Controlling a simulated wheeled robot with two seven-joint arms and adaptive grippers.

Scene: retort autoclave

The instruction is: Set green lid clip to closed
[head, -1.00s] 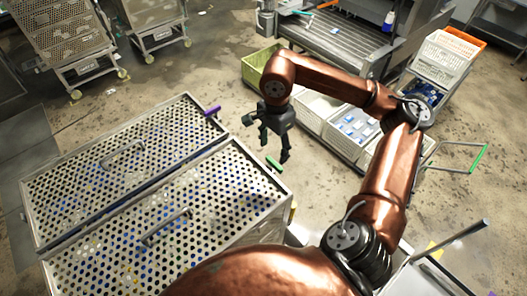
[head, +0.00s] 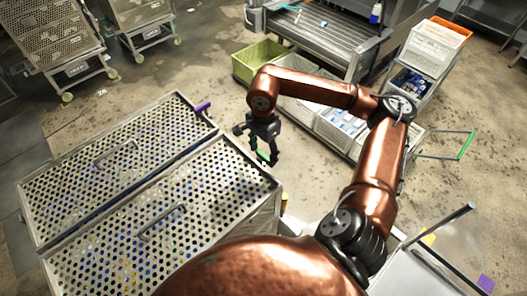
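The green lid clip (head: 263,156) sits at the right end of the nearer perforated lid (head: 150,225), partly covered by my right gripper. My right gripper (head: 257,146) hangs from the copper arm with its dark fingers spread, one on each side of the clip in the picture. It looks open; whether a finger touches the clip I cannot tell. A purple lid clip (head: 203,107) stands at the right end of the farther perforated lid (head: 115,160). Both lids lie flat over their baskets. My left gripper is out of view.
Each lid has a raised bar handle. A lime-green crate (head: 254,64) and white crates (head: 335,135) stand behind my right arm, near a grey metal machine (head: 330,42). Wheeled perforated racks stand at the back left. The floor between is clear.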

